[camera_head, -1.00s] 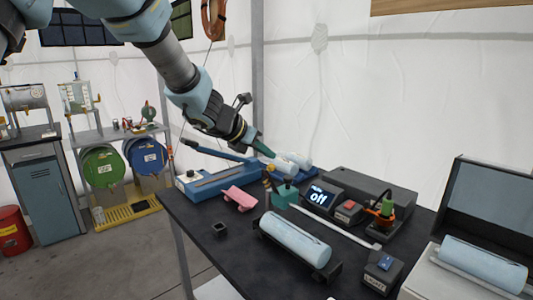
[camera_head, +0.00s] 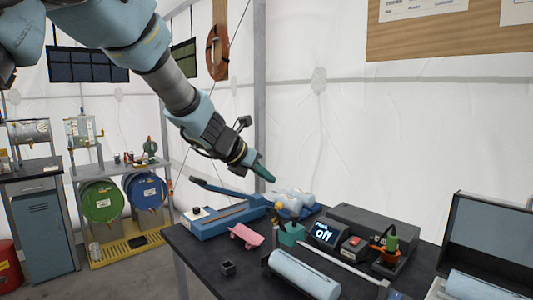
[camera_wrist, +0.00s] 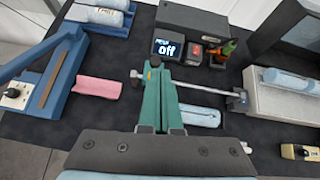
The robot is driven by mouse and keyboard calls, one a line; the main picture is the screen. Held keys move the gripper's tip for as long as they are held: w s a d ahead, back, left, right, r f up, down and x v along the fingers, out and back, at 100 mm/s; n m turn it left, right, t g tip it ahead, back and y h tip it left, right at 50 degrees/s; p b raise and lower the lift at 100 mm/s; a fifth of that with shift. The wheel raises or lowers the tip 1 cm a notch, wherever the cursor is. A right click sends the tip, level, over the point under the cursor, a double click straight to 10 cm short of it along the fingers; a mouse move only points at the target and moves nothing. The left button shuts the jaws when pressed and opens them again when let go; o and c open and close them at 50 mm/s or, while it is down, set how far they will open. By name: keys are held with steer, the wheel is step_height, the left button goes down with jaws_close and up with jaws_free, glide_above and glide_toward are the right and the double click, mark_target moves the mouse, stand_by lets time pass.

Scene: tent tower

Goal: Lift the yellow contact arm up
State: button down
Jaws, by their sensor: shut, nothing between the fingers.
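A small teal-green block (camera_head: 291,234) stands on the dark table, with a small yellow part (camera_head: 279,206) at its upper left. This yellow part may be the contact arm; it is too small to tell its shape or angle. My gripper (camera_head: 263,173) has green fingers, closed together and empty. It hangs in the air above the table, above and left of the yellow part and apart from it in the head view. In the wrist view, my gripper (camera_wrist: 155,65) points to the table and covers much of the area around the block.
A blue device with a long lever (camera_head: 228,218) and a pink piece (camera_head: 246,236) lie left of the block. A display reading "off" (camera_head: 326,232), a red-button box (camera_head: 353,248) and a pale blue cylinder (camera_head: 303,275) stand right and in front.

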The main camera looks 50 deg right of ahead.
step_height(320, 180, up, 6)
steer(key=shift+s+d+f+p, duration=0.1)
steer(key=shift+s+d+p, duration=0.05)
steer(key=shift+p, duration=0.2)
stand_by(0.4)
